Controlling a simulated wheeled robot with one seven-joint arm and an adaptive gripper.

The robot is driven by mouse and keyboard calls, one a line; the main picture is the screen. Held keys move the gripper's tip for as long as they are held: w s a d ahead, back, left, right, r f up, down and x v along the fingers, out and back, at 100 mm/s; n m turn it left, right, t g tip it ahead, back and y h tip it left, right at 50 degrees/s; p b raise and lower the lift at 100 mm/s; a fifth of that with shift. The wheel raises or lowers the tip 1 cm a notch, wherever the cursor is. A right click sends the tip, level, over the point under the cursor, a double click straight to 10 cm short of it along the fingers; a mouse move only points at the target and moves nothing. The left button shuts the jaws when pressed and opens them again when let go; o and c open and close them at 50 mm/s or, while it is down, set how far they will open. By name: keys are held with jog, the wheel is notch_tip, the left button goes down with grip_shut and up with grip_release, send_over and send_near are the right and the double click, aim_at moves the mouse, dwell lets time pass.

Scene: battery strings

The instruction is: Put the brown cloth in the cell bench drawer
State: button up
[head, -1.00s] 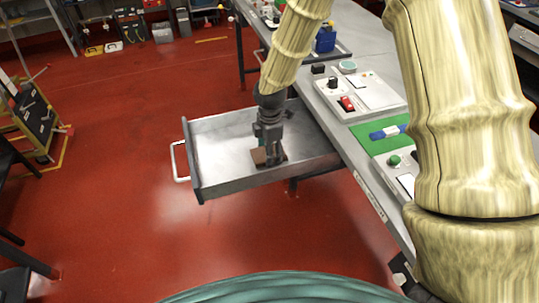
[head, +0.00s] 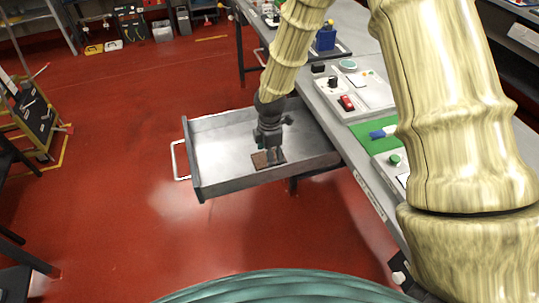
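The cell bench drawer (head: 215,165) is pulled out to the left from under the bench. The brown cloth (head: 261,160) lies on the drawer floor, a small flat brown patch close to the near wall. My gripper (head: 270,157) is inside the drawer, pointing down, right at the cloth and covering part of it. The fingers are small and dark here, so I cannot tell whether they are open or shut, or whether they touch the cloth.
The bench top (head: 335,104) to the right holds a panel with a red switch (head: 346,103), a green mat (head: 372,138) with a blue item, and a green button (head: 394,160). A blue container (head: 325,38) stands farther back. Red floor left of the drawer is clear.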

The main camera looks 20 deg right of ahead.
notch_tip(320, 180, up, 12)
jog(key=b, duration=0.1)
jog(key=shift+r, duration=0.15)
dwell(0.6)
jog(key=shift+a, duration=0.1)
